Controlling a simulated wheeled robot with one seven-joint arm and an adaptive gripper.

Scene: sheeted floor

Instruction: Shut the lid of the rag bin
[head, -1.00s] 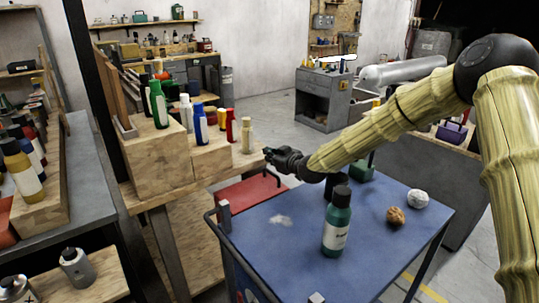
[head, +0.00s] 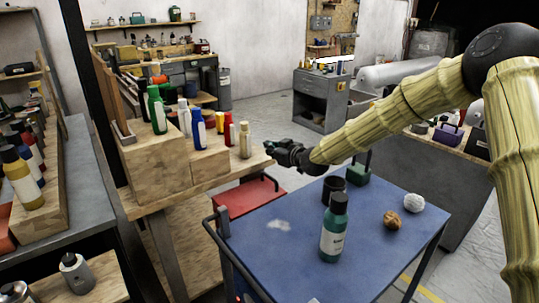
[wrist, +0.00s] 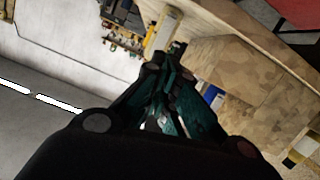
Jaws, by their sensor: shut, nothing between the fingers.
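My gripper (head: 273,146) is shut and empty. It hangs in the air over the gap between the wooden bench and the blue cart, beside the bench's right end. In the wrist view my gripper (wrist: 175,72) points toward the bench, its dark teal fingers together. No bin is clearly marked as the rag bin. A red, flat-topped thing (head: 248,196) stands low between bench and cart, below my gripper; I cannot tell whether it is the bin or its lid. Its red surface also shows in the wrist view's upper right corner (wrist: 298,12).
The blue cart (head: 385,255) carries a teal bottle (head: 335,228), a dark cup (head: 334,188), a green box and two crumpled balls. Several bottles stand on wooden blocks on the bench (head: 200,188). A grey bin (head: 219,88) stands at the back. Open floor lies beyond the bench.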

